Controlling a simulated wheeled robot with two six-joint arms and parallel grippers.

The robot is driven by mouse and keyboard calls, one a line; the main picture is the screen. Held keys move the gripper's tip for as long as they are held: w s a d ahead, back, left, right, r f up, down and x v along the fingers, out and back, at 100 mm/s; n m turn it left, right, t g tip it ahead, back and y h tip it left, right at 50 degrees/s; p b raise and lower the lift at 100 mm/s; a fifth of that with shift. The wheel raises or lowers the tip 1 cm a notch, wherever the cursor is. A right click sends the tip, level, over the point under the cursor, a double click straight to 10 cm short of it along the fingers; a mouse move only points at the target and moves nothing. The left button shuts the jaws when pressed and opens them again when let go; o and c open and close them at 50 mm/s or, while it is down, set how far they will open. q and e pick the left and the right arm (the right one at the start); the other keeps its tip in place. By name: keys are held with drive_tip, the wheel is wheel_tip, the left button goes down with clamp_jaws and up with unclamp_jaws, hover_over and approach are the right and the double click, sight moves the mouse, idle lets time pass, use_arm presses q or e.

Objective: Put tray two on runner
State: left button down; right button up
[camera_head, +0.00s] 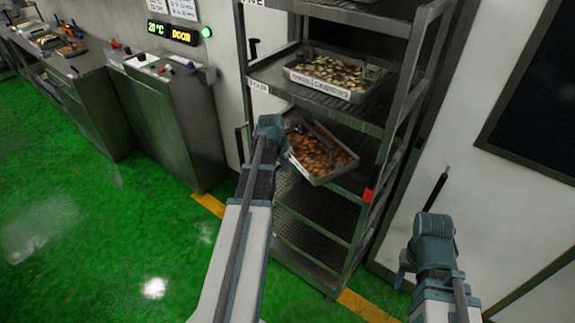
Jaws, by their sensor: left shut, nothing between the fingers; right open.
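A metal tray of orange-brown pieces (335,174) sits tilted on a middle level of the rack (413,75), its near corner sticking out in front. I cannot read a number on it. My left gripper (284,161) is at this tray's left side, shut with nothing held; its fingertips are small and partly hidden, and I cannot tell whether they touch the tray. Another tray (321,85), of pale pieces, lies on the shelf above, with a front label that seems to start with "THREE". My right gripper (403,277) is open and empty, low to the right of the rack.
The rack's lower shelves (310,239) look empty. A red marker (368,195) is on its right front post. A grey control cabinet (180,125) and a workbench (80,85) with small trays stand left. The green floor (110,240) is clear. A white wall (490,170) is at right.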

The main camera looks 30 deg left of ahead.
use_arm(q)
drive_tip(key=p+v, duration=0.2)
drive_tip(key=v, duration=0.1)
drive_tip(key=shift+r, duration=0.3)
use_arm(e)
wheel_tip(320, 180, up, 3)
drive_tip(key=shift+r, duration=0.2)
use_arm(q)
drive_tip(key=c, duration=1.6)
unclamp_jaws()
